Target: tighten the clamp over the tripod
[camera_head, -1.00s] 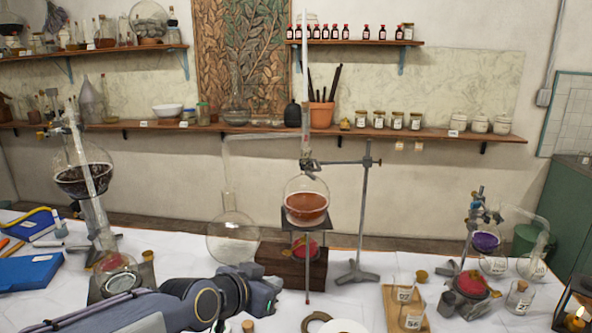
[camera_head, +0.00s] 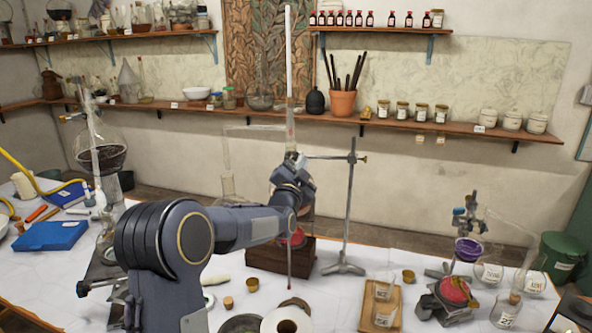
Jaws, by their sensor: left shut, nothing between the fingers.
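My left arm reaches in from the bottom, and my left gripper (camera_head: 295,170) is shut and empty in front of the tripod setup. It covers the clamp's jaws, the tripod and most of the flask, so I cannot tell whether it touches the clamp. The clamp's rod (camera_head: 330,157) shows to the right of the gripper, running level to the upright grey stand (camera_head: 348,205). A tall glass tube (camera_head: 289,80) rises behind the gripper. A red heating bowl (camera_head: 294,237) shows below it on a dark wooden block (camera_head: 265,256). My right gripper is out of view.
A second stand with a purple flask (camera_head: 468,248) is at the right. A large round flask (camera_head: 97,145) stands left, near a blue case (camera_head: 50,236). Shelves line the back wall.

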